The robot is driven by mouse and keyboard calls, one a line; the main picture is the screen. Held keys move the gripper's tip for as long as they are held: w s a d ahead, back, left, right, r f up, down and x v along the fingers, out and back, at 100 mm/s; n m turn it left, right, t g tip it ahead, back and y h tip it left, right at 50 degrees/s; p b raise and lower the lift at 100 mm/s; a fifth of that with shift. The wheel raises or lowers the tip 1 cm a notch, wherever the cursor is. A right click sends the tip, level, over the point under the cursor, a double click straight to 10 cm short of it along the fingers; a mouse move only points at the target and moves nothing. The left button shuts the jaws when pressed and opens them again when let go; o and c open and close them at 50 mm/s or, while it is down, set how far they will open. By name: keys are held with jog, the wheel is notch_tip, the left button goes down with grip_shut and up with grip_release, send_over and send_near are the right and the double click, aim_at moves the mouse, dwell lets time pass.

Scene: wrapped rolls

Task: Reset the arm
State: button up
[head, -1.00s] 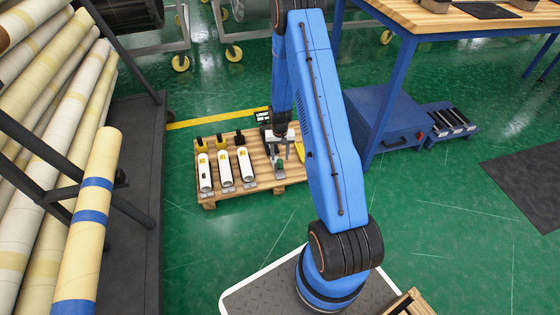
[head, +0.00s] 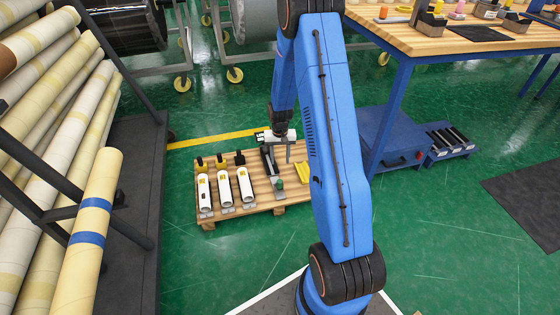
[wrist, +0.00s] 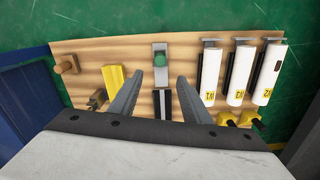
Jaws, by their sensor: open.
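My gripper (head: 280,158) is open and empty above a low wooden pallet board (head: 222,176) on the floor. In the wrist view its two fingers (wrist: 168,90) point down over the board, apart, with a grey fixture (wrist: 159,59) with a green knob between and beyond them. Three white wrapped rolls (wrist: 239,74) with yellow labels lie side by side to the right of the fingers there. In the head view, the same rolls (head: 224,188) lie left of my gripper. My blue arm reaches down from above, hiding the board's right part.
A yellow block (wrist: 114,85) lies on the board left of the fingers. A rack of long rolls (head: 92,205) stands at left. A wooden-topped workbench (head: 440,35) and a blue cabinet (head: 390,140) stand at right. Green floor in front of the board is open.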

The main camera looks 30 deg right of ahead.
dwell(0.4)
jog(key=s+a+r+n+t, duration=0.1)
jog(key=s+a+r, duration=0.3)
jog(key=r, duration=0.6)
jog(key=s+a+r+n+t, duration=0.1)
jog(key=s+a+r, duration=0.25)
jog(key=r, duration=0.55)
jog(key=s+a+r+n, duration=0.1)
jog(key=s+a+r, duration=0.25)
jog(key=r, duration=0.65)
jog(key=s+a+r+t, duration=0.1)
jog(key=s+a+r, duration=0.1)
jog(key=s, duration=0.6)
jog(key=s+a+r+n+t, duration=0.1)
jog(key=s+r, duration=0.3)
jog(key=s, duration=0.4)
jog(key=s+a+r+n, duration=0.1)
jog(key=s+a+r, duration=0.2)
jog(key=s, duration=0.6)
jog(key=shift+a+r+t, duration=0.35)
jog(key=shift+r+t, duration=0.05)
jog(key=shift+r, duration=0.15)
